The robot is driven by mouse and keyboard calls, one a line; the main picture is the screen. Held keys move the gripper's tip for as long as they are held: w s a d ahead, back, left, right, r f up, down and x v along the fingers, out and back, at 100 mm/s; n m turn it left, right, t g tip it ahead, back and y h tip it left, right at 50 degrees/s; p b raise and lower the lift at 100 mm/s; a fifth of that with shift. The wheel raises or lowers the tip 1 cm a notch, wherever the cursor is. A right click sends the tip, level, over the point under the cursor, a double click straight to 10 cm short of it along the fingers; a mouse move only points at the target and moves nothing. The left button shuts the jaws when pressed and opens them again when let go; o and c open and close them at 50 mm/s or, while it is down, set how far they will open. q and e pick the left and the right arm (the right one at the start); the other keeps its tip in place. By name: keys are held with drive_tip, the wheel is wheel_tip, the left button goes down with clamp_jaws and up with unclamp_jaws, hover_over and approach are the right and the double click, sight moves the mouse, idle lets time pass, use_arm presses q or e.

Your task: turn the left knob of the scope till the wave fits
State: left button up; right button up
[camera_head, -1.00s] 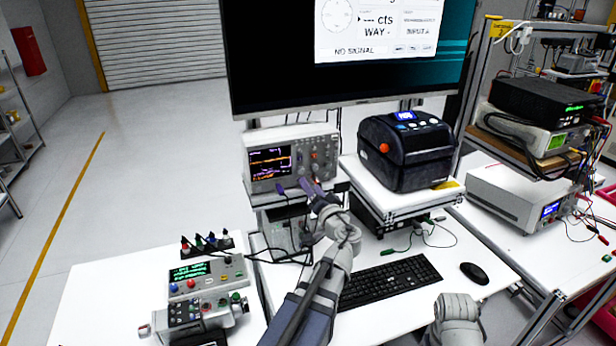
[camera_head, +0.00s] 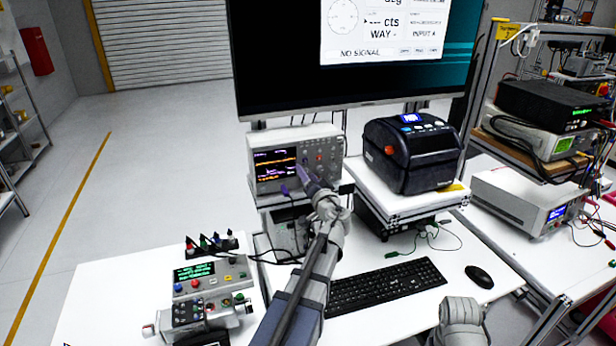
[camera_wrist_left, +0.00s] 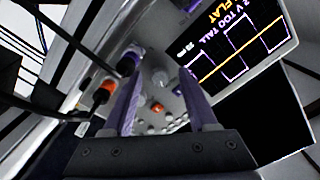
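The scope (camera_head: 275,142) is a light grey box on a raised shelf, with a lit screen (camera_head: 275,166) at its left and knobs at its right. In the left wrist view its screen (camera_wrist_left: 245,40) shows a purple square wave, an orange line and the words "2 V TOO TALL" and "FLAT". My left gripper (camera_head: 302,172) is in front of the panel just right of the screen. In the left wrist view its two purple fingers (camera_wrist_left: 162,92) are apart, with small panel controls visible between them. I cannot tell whether they touch a knob. My right gripper is out of view.
A black label printer (camera_head: 410,155) stands right of the scope, and a large monitor (camera_head: 290,60) hangs above. A control box (camera_head: 210,275) with cables stands at the lower left. A keyboard (camera_head: 385,288) and mouse (camera_head: 479,277) lie in front. Plugs (camera_wrist_left: 103,92) stick out of the panel.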

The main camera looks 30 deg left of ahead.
use_arm(q)
clamp_jaws()
idle(0.3)
idle(0.3)
drive_tip(key=shift+m, duration=2.8)
